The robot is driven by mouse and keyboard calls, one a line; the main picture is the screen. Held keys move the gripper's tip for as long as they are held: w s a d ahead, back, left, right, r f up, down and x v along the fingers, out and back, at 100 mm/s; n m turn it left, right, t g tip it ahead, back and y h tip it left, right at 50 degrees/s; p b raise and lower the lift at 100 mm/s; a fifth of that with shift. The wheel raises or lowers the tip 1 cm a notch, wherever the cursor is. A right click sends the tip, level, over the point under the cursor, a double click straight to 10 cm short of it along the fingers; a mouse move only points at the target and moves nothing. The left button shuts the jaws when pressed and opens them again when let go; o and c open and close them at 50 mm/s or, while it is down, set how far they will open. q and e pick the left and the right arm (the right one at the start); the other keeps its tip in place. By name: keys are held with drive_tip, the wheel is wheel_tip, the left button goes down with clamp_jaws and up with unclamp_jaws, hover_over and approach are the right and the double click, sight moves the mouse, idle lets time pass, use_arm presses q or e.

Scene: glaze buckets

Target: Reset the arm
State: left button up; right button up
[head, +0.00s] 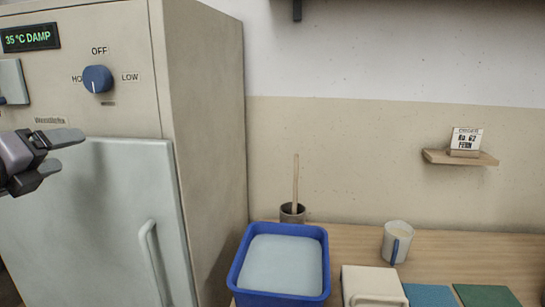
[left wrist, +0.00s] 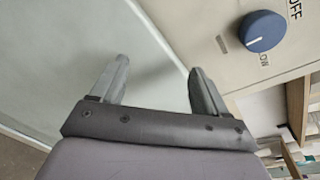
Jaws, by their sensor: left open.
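My left gripper (head: 64,150) reaches in from the left edge of the head view, in front of the beige cabinet's upper door. Its two grey fingers are apart and nothing is between them. In the left wrist view the open fingers (left wrist: 155,85) point toward the pale door, with the blue knob (left wrist: 263,31) to their right. In the head view the knob (head: 97,79) sits above and to the right of the gripper, apart from it, among the labels OFF, LOW and a partly covered one. My right gripper is in neither view.
The cabinet (head: 205,130) has a pale door (head: 100,220) with a handle (head: 150,260) and a display (head: 30,38) reading 35 °C DAMP. On the wooden table stand a blue tub (head: 324,270) of pale liquid, a cup with a stick (head: 292,213) and a mug (head: 396,243). A shelf (head: 460,158) holds a card.

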use_arm(q)
drive_tip(key=s+d+f+n+g+p, duration=0.1)
drive_tip(key=s+f+n+g+p, duration=0.15)
drive_tip(key=f+n, duration=0.8)
drive_tip(key=s+d+f+n+g+p, duration=0.1)
drive_tip(key=s+f+n, duration=0.2)
drive_tip(key=f, duration=1.4)
drive_tip(key=s+d+f+n+g+h+p, duration=0.1)
drive_tip(key=s+d+f+n+g+p, duration=0.1)
drive_tip(key=s+d+f+n, duration=1)
drive_tip(key=s+d+f+p, duration=0.1)
drive_tip(key=s+d+f, duration=0.2)
drive_tip(key=s+d, duration=0.1)
drive_tip(key=shift+d+f+p, duration=0.25)
drive_tip(key=shift+d+p, duration=0.1)
drive_tip(key=shift+d, duration=0.4)
